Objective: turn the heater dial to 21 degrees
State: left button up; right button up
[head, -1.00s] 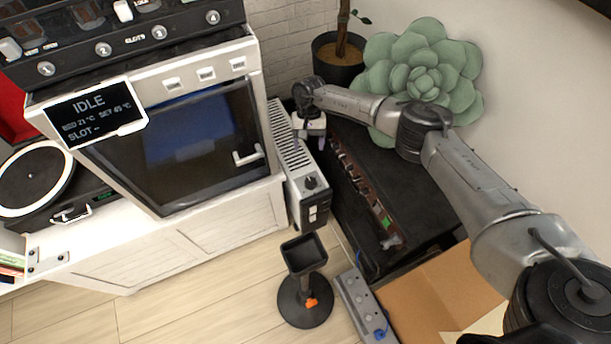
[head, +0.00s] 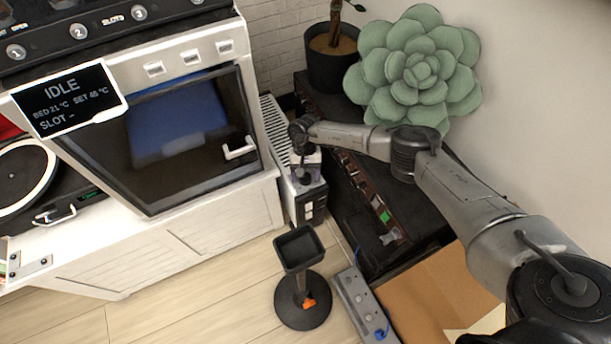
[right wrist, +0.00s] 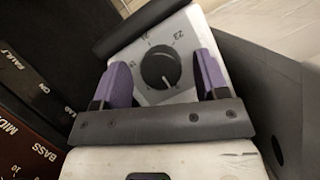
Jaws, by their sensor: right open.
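The heater (head: 273,128) is a narrow white ribbed unit beside the oven in the head view. My right gripper (head: 306,176) is over its front top end and hides the dial there. A light mark shows on the dial's lower right. My right gripper (right wrist: 163,74) is open, with one purple finger pad on each side of the dial and a visible gap to it. My left gripper is not in view.
A white oven-like machine (head: 185,130) with an IDLE display (head: 68,98) stands left of the heater. A black stand (head: 301,250) and a grey power strip (head: 357,302) are on the floor in front. A black amplifier-like box (head: 375,190) is close on the right.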

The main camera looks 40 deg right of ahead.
jog(key=shift+f, duration=0.1)
jog(key=shift+c, duration=0.4)
jog(key=c, duration=0.8)
